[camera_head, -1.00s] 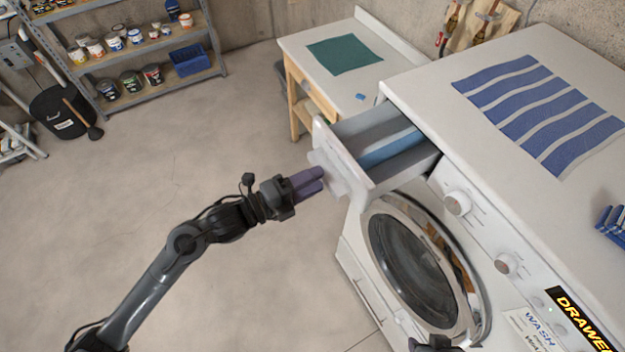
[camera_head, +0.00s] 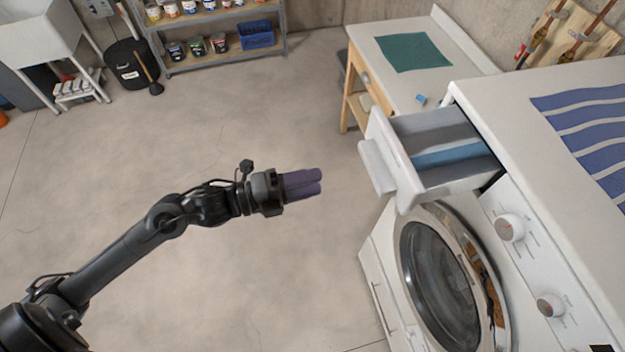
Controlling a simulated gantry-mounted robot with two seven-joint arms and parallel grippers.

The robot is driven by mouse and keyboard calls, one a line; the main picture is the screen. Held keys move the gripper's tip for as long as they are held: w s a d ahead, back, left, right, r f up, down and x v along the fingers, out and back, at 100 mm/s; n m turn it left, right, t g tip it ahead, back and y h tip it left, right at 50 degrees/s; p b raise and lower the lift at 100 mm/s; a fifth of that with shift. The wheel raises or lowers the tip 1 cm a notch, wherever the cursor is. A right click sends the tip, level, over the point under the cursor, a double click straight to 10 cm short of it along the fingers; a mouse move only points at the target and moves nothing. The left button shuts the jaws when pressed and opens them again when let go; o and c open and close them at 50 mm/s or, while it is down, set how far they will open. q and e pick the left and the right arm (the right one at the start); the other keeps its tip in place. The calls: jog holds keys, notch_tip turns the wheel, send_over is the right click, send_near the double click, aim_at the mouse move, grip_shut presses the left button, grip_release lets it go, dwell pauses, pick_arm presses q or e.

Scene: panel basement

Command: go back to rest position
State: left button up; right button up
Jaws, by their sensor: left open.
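My left gripper (camera_head: 318,184), with purple fingers, points right over the bare floor. It is open and holds nothing. A gap separates it from the white handle front (camera_head: 376,168) of the pulled-out detergent drawer (camera_head: 408,185). The drawer juts out of the washing machine (camera_head: 365,262) at its upper left and shows grey and blue compartments inside. My right gripper is not in the picture.
A wooden-legged table (camera_head: 436,82) with a green mat (camera_head: 412,52) stands behind the drawer. A shelf (camera_head: 205,58) with cans, a black bucket (camera_head: 131,65) and a white sink (camera_head: 35,35) are at the back left. Open floor surrounds the left arm.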

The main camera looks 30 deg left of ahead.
pick_arm(q)
jog(key=shift+f, duration=0.1)
jog(key=s+f+n+y, duration=0.5)
jog(key=f+n+y, duration=0.5)
jog(key=n, duration=0.5)
jog(key=s+a+f+n+g+y, duration=0.2)
jog(key=s+a+f+n+g, duration=0.2)
jog(key=s+f+n+g, duration=0.6)
jog(key=w+r+p+v, duration=0.1)
jog(key=w+p+v, duration=0.2)
jog(key=p+v, duration=1.2)
jog(key=shift+d+r+t, duration=0.3)
jog(key=shift+d+r, duration=0.05)
jog(key=shift+d, duration=0.25)
